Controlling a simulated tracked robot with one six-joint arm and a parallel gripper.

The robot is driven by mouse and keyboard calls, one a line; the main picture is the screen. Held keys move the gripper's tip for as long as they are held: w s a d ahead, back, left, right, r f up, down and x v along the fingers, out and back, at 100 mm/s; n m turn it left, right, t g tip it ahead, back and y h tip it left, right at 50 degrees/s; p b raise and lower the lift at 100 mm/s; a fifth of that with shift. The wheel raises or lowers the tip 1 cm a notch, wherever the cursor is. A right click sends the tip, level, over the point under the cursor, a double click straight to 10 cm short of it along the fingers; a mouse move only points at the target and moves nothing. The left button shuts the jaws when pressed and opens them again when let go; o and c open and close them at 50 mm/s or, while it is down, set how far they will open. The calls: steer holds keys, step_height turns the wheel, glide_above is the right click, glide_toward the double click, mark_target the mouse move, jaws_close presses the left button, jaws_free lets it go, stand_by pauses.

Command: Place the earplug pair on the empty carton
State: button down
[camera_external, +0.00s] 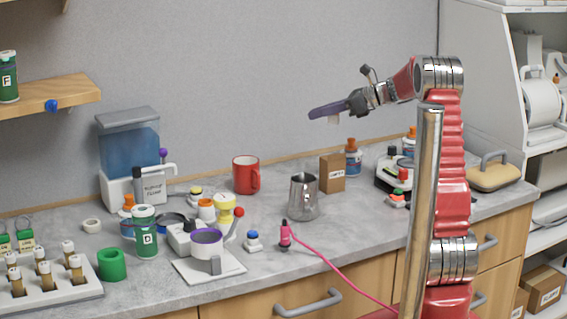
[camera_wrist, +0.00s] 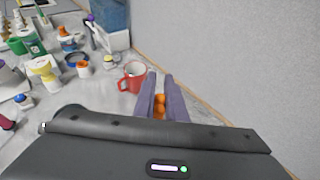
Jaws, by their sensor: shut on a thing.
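My gripper (camera_external: 328,111) has purple fingers and is held high above the back of the counter. In the wrist view its fingers (camera_wrist: 160,98) are closed around a pair of small orange pieces (camera_wrist: 159,105), which look like the earplug pair. In the external view the earplugs are too small or hidden to make out. A small brown carton (camera_external: 332,173) with a white label stands upright on the counter below my gripper. Its label is too small to read surely. It does not show in the wrist view.
A steel pitcher (camera_external: 304,197) stands just left of the carton, and a bottle with an orange cap (camera_external: 353,158) is close behind it. A red mug (camera_external: 246,175) is farther left. A wall runs behind the counter. More brown boxes (camera_external: 543,288) sit on a low shelf at right.

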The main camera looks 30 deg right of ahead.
step_height(320, 180, down, 6)
steer(key=shift+f, duration=0.15)
stand_by(0.3)
steer(key=shift+f, duration=1.85)
steer(key=shift+f, duration=0.15)
steer(key=c, duration=1.8)
jaws_free()
steer(key=shift+r, duration=0.2)
